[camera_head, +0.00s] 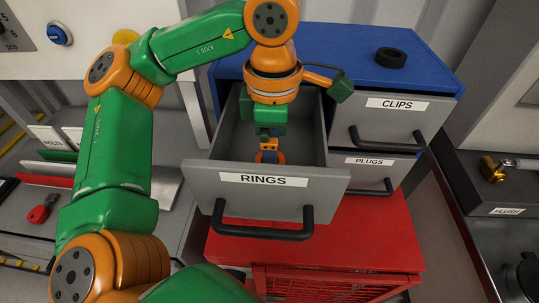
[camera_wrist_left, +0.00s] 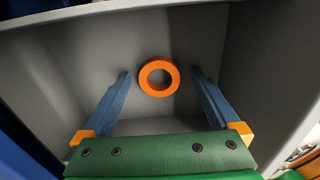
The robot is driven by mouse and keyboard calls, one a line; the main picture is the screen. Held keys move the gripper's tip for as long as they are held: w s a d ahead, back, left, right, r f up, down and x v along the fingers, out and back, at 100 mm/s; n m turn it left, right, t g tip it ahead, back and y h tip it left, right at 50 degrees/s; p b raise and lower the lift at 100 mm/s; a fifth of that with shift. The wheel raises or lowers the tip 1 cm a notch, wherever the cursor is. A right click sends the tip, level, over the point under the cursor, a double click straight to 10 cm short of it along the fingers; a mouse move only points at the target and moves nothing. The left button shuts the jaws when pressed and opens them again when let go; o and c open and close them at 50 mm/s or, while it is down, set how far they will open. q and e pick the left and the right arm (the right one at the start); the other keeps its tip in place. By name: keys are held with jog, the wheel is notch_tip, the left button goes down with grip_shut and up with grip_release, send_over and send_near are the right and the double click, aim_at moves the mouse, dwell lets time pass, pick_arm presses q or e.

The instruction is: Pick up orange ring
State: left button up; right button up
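The orange ring (camera_wrist_left: 157,93) lies on the grey floor of the open drawer labelled RINGS (camera_head: 264,193). In the head view it is partly hidden behind my left gripper's fingers. My left gripper (camera_head: 268,143) reaches down into this drawer from above. In the left wrist view its two blue fingers (camera_wrist_left: 160,77) are apart, one on each side of the ring, with visible gaps. It is open and empty; whether the fingertips are level with the ring is hard to tell. My right gripper is not in view.
The drawer walls stand close around my left gripper. The CLIPS drawer (camera_head: 385,120) and PLUGS drawer (camera_head: 368,168) look shut. A red cabinet (camera_head: 350,235) stands below. A red-handled item (camera_head: 40,211) lies on the left.

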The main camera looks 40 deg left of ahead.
pick_arm(q)
jog(key=c, duration=1.3)
